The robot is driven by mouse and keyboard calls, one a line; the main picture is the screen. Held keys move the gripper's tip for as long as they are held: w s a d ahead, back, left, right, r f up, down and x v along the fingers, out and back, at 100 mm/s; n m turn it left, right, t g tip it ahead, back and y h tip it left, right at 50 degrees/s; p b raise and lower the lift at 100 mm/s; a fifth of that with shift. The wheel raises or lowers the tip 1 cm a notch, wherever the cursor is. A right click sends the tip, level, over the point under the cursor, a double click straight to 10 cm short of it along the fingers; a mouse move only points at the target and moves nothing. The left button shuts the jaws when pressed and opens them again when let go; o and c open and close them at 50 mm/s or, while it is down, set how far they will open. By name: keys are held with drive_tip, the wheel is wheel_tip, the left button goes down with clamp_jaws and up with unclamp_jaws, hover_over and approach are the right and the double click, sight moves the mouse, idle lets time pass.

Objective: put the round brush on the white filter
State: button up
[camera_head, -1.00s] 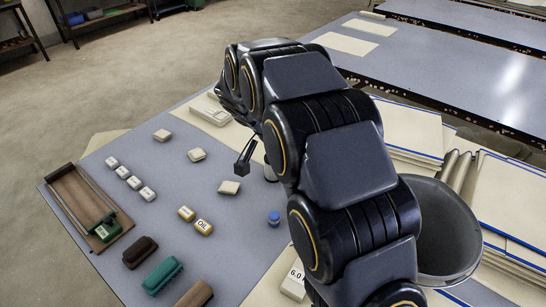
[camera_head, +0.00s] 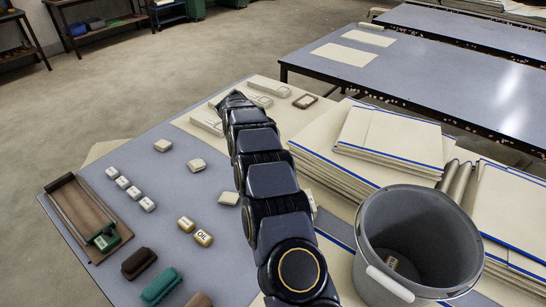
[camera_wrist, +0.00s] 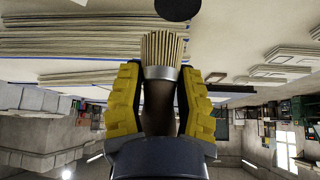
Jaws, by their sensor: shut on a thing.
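The round brush (camera_wrist: 160,48) is between the yellow fingers of my gripper (camera_wrist: 160,95) in the wrist view. It has pale bristles, a metal band and a dark handle, and the fingers are shut on the handle. The bristles point away from the palm. In the head view my arm stretches to the far part of the near table, and the gripper and brush are hidden beyond its end. Pale, flat, frame-like pieces (camera_head: 269,86) lie there; they also seem to show in the wrist view (camera_wrist: 280,70). I cannot tell which one is the white filter.
A grey bucket (camera_head: 425,205) stands at right beside stacked pale panels (camera_head: 375,150).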

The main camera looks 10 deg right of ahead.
drive_tip(key=shift+w+f, duration=0.9)
drive_tip(key=shift+f, duration=1.75)
drive_tip(key=shift+f, duration=0.15)
drive_tip(key=o, duration=1)
drive_tip(key=shift+c, duration=0.2)
